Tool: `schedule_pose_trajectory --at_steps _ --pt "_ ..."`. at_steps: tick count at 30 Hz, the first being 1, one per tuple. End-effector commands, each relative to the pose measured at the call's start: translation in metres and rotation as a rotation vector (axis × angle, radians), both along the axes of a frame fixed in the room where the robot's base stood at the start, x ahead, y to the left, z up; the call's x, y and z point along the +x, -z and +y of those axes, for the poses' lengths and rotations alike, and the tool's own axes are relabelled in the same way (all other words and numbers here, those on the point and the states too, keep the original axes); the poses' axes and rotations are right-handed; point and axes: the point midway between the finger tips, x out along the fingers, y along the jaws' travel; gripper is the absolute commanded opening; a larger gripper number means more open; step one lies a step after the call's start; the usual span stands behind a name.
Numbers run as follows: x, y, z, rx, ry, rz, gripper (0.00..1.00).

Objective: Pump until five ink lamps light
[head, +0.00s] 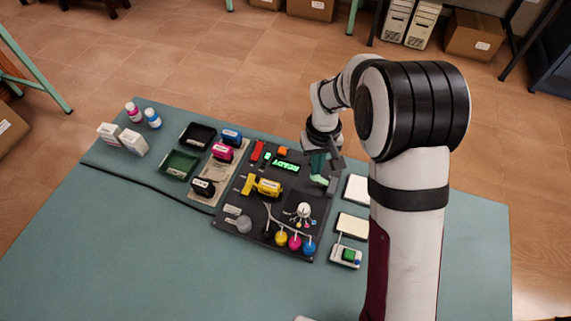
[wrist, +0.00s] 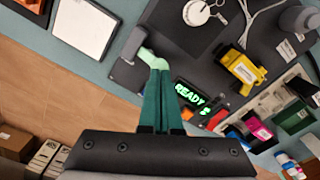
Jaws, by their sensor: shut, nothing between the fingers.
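A dark panel (head: 232,226) lies on the table with a screen (head: 286,166) reading READY in green; the screen also shows in the wrist view (wrist: 188,94). A yellow cartridge (head: 268,187) sits on the panel. Black, yellow (head: 281,239), magenta (head: 295,243) and blue (head: 309,248) bulbs line its front edge, with tubes toward a white round part (head: 304,209). My gripper (head: 318,175) is shut and empty at the panel's back right corner. In the wrist view its pale green tips (wrist: 152,58) are beside a grey block (wrist: 131,46); contact is unclear. I cannot identify lit ink lamps.
Blue (head: 231,137), magenta (head: 222,152) and black (head: 203,187) cartridges stand on a beige tray left of the panel. Dark and green trays (head: 179,165), bottles and white boxes are farther left. White pads (head: 352,225) and a green-button device (head: 346,256) lie right. The front table is clear.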

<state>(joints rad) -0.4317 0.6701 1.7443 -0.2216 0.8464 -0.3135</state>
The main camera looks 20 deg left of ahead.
Motion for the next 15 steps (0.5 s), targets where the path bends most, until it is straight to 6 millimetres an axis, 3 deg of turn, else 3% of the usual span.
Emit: schedule_pose_trajectory --at_steps 15 --pt "-0.0001 0.0034 0.0 0.0 0.0 0.001 0.0"
